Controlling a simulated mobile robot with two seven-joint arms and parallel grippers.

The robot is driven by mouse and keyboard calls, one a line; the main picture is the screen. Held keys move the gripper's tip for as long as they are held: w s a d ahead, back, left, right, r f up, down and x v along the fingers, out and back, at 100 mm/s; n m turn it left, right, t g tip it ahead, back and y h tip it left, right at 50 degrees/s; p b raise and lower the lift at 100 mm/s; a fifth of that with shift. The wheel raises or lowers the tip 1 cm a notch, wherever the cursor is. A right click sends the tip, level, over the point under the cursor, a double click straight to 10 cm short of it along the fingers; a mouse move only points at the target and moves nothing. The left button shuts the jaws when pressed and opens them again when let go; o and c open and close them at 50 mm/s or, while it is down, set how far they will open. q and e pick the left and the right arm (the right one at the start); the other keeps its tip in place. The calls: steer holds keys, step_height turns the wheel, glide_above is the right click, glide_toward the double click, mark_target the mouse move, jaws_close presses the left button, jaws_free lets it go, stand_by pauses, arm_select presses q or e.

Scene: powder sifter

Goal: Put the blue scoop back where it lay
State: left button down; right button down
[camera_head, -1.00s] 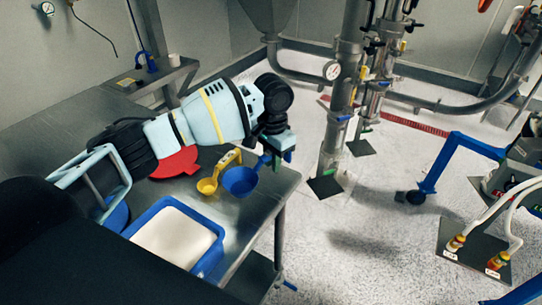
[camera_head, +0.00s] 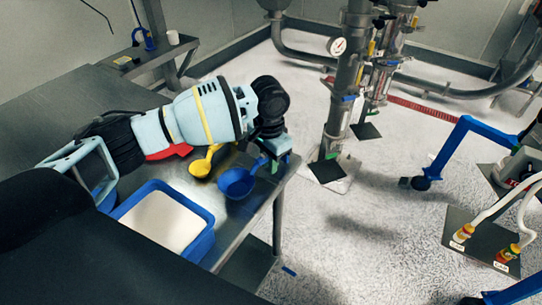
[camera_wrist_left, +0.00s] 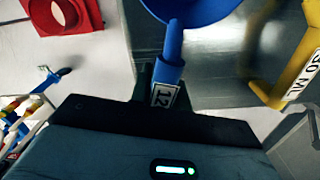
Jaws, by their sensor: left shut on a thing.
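My left gripper (camera_head: 277,160) is shut on the handle of the blue scoop (camera_head: 237,183), at the right edge of the steel table. The scoop's bowl points left, its opening upward. In the left wrist view the labelled blue handle (camera_wrist_left: 171,62) sits between the fingers (camera_wrist_left: 158,88), with part of the bowl (camera_wrist_left: 190,8) at the top edge. I cannot tell whether the bowl touches the table. My right gripper is not in view.
A blue tray (camera_head: 207,240) of white powder stands in front of the blue scoop. A red item (camera_head: 168,154) lies behind my left arm, partly hidden. The steel table (camera_head: 60,105) is bare at the back left. Floor and pipework (camera_head: 345,95) lie right of its edge.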

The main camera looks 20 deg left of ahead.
arm_select(q)
steer(key=shift+f, duration=0.65)
stand_by(0.6)
steer(key=c, duration=1.3)
jaws_free()
steer(key=shift+o, duration=0.2)
steer(key=shift+r+p, duration=0.3)
steer(key=shift+r, duration=3.6)
